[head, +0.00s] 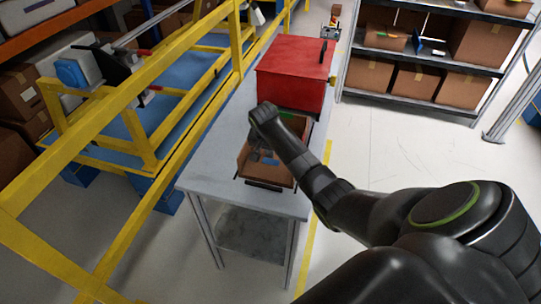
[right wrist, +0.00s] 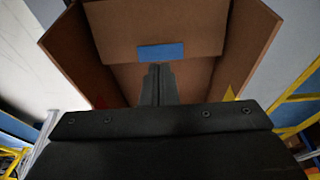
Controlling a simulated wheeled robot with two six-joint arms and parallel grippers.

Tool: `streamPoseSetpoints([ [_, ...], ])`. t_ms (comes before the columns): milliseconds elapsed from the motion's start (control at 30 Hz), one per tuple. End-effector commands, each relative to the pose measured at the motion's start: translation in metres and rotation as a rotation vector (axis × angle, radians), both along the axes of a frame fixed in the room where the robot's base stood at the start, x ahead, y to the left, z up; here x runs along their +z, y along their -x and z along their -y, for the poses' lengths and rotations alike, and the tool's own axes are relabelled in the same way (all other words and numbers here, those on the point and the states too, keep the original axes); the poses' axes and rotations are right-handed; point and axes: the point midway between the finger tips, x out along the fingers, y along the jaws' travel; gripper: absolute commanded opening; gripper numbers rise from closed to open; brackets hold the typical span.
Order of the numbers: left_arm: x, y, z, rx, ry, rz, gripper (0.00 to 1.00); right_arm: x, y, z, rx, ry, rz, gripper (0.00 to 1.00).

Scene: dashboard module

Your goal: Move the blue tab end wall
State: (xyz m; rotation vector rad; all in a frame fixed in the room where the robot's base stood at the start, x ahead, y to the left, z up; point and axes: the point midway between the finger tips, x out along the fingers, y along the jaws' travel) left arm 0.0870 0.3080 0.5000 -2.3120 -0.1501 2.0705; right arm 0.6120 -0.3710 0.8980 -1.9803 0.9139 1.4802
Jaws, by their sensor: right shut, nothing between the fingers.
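The open cardboard box (head: 245,166) stands on the grey table. In the right wrist view, its end wall (right wrist: 120,32) carries a blue tab (right wrist: 161,52). My right gripper (right wrist: 157,70) is shut and empty, with its fingertips just below the blue tab in the picture. I cannot tell whether they touch the wall. In the head view, my right arm reaches over the box, and the wrist hides part of its inside. My left gripper is not in view.
A red box (head: 290,75) stands behind the cardboard box on the table (head: 215,150). A yellow rail frame (head: 170,60) runs along the left. A shelf with cartons (head: 420,60) stands at the back right. The table's front left is clear.

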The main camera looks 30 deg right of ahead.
Motion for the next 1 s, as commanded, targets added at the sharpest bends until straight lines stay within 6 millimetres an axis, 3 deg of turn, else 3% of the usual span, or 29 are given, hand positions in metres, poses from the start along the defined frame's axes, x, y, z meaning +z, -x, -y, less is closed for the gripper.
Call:
streamPoseSetpoints([
  [300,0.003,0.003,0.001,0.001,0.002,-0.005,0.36,-0.029,-0.006,0.006,0.000,0.000,0.000,0.00],
  [1000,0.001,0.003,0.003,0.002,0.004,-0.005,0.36,-0.038,-0.010,0.011,0.002,-0.049,-0.044,0.00],
])
